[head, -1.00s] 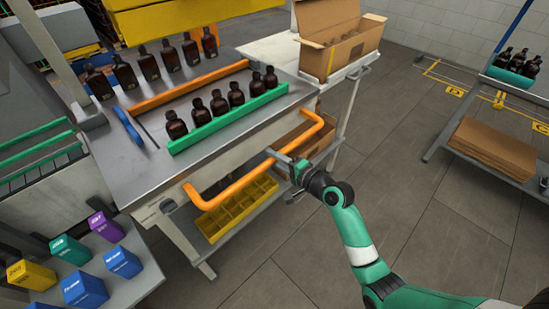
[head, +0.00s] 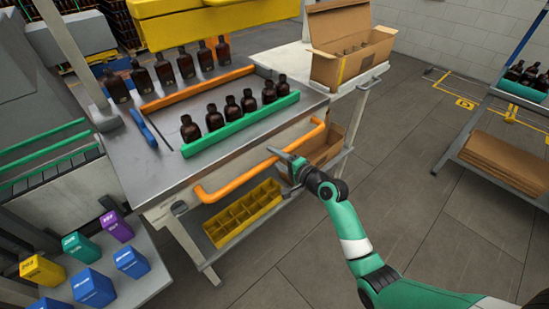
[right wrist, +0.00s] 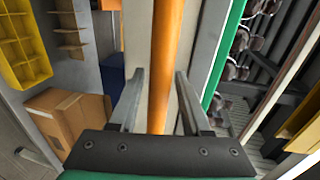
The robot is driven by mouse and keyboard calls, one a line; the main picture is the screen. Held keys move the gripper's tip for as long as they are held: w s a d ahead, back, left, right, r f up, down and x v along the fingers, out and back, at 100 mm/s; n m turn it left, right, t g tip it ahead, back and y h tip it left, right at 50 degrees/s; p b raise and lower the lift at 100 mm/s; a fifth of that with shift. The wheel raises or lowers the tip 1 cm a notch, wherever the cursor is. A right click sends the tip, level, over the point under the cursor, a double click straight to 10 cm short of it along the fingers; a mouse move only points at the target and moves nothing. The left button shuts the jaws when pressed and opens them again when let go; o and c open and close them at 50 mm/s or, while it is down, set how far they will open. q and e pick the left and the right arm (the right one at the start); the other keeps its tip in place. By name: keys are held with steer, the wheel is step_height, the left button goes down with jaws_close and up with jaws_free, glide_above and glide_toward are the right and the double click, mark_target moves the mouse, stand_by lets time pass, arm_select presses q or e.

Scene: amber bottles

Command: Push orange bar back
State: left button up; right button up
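The orange bar (head: 245,178) is a bent, handle-like tube along the front edge of the metal worktable (head: 150,172). My right gripper (head: 276,155) is at the middle of this bar in the head view. In the right wrist view the orange bar (right wrist: 165,60) runs lengthwise between the two fingers of the gripper (right wrist: 160,78). The fingers stand apart, with a gap visible on the left side of the bar; contact on the right side is unclear. My left gripper is not in view.
A green rail (head: 240,125) fronts a row of amber bottles (head: 231,108); a second orange rail (head: 197,88) lies behind them. A yellow divided bin (head: 243,212) and a cardboard box (head: 322,148) sit below. Floor at the right front is open.

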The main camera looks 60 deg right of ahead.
steer(key=shift+o, duration=0.5)
steer(key=shift+s, duration=0.1)
steer(key=shift+s+r, duration=0.15)
steer(key=shift+s, duration=0.05)
steer(key=p+v, duration=0.3)
steer(key=v, duration=0.8)
steer(key=shift+p, duration=0.35)
steer(key=shift+a, duration=0.1)
